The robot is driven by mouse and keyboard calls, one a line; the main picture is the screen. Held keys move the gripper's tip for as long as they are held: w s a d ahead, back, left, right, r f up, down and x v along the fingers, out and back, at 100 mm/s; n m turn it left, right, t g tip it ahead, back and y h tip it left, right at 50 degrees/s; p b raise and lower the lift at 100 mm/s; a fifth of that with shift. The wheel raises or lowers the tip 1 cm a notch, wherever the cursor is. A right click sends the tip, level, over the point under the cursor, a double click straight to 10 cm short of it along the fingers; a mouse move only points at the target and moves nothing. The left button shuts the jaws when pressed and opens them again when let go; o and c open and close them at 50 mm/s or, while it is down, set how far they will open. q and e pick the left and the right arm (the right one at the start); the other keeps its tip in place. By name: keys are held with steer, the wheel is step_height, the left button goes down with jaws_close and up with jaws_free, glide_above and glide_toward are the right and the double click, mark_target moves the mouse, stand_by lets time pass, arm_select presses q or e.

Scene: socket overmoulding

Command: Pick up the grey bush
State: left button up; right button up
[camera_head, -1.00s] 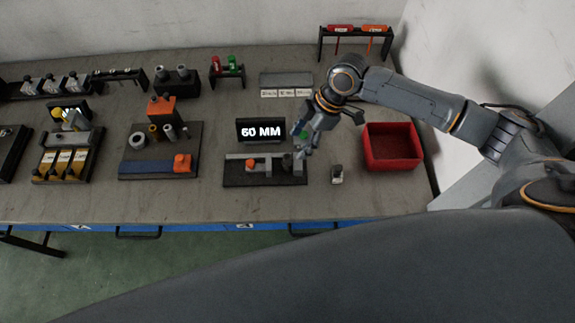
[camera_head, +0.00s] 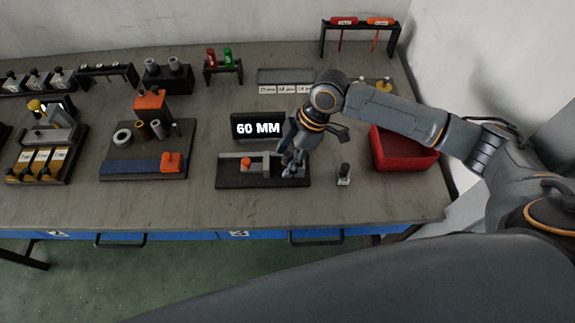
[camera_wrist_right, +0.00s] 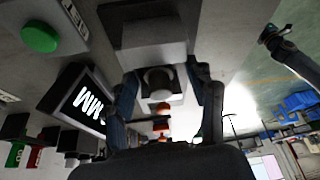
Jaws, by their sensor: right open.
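My right gripper (camera_head: 290,168) is low over the right end of the dark gauge fixture (camera_head: 232,182), in front of the 60 MM display (camera_head: 258,127). In the right wrist view its open fingers (camera_wrist_right: 162,82) stand on either side of a grey round part with a dark opening, apparently a grey bush (camera_wrist_right: 158,78), at a grey block. I cannot tell whether the fingers touch it. In the head view the gripper hides this part. Another grey bush (camera_head: 158,127) stands beside a brown one on the board with the orange block. My left gripper is out of view.
A red bin (camera_head: 405,158) stands right of my right gripper. A small block with a dark knob (camera_head: 344,175) is just right of the fixture. The board with the orange block (camera_head: 150,100) is to the left. The table front is clear.

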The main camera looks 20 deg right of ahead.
steer(key=c, duration=1.1)
steer(key=shift+r, duration=0.2)
